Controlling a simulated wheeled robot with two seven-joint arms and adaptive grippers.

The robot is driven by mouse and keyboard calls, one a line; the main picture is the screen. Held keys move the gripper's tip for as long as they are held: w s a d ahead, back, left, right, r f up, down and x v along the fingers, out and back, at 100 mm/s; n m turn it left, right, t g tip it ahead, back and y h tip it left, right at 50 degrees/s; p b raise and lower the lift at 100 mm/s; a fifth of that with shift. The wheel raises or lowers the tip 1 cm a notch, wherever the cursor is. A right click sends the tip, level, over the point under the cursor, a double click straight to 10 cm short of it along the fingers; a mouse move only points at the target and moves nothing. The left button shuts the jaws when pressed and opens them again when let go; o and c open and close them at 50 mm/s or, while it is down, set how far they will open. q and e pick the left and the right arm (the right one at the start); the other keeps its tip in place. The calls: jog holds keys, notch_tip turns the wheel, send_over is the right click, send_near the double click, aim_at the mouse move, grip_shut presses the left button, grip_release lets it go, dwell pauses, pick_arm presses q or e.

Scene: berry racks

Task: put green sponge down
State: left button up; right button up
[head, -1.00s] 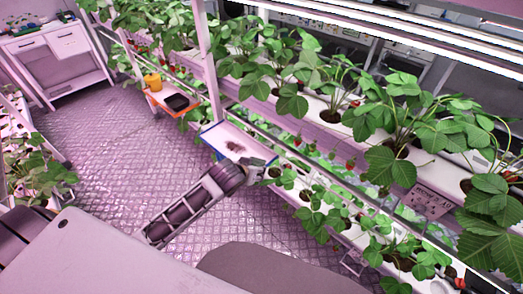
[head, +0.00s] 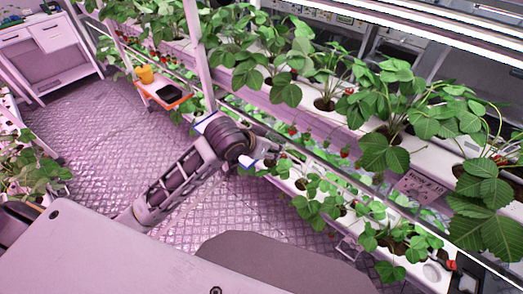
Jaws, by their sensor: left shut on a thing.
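My left gripper (head: 272,145) is at the end of my left arm, beside the lower rack row and by the right end of a white tray with blue edges (head: 205,122). My forearm and wrist hide most of the tray. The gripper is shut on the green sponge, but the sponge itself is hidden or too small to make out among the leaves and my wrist. My right gripper is not in view.
Strawberry plants (head: 380,150) fill the rack rows on the right, close to my gripper. An orange-edged shelf (head: 173,106) holds a yellow pot (head: 145,74) and a black tray (head: 170,92). A white cabinet (head: 50,50) stands back left. The floor between is clear.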

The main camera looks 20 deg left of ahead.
aim_at(279, 138)
pick_arm(q)
jog(key=shift+m+g+h, duration=0.3)
jog(key=shift+m+h, duration=0.3)
jog(key=shift+m, duration=0.3)
jog(key=d+r, duration=0.2)
jog(key=r, duration=0.1)
jog(key=d+r, duration=0.1)
jog(key=r, duration=0.1)
jog(key=shift+d, duration=0.15)
jog(key=d+r+m+h, duration=0.1)
jog(key=d+r+m, duration=0.1)
jog(key=r, duration=0.3)
jog(key=shift+s+d+r+g, duration=0.15)
jog(key=shift+s+d+g, duration=0.2)
jog(key=shift+d, duration=0.55)
jog(key=shift+w, duration=0.1)
jog(key=w+d+f+m+g+h, duration=0.2)
jog(key=w+d+f+m, duration=0.2)
jog(key=f, duration=0.2)
jog(key=shift+w+d+m+g, duration=0.25)
jog(key=shift+w+m+g, duration=0.05)
jog(key=shift+w+g, duration=0.05)
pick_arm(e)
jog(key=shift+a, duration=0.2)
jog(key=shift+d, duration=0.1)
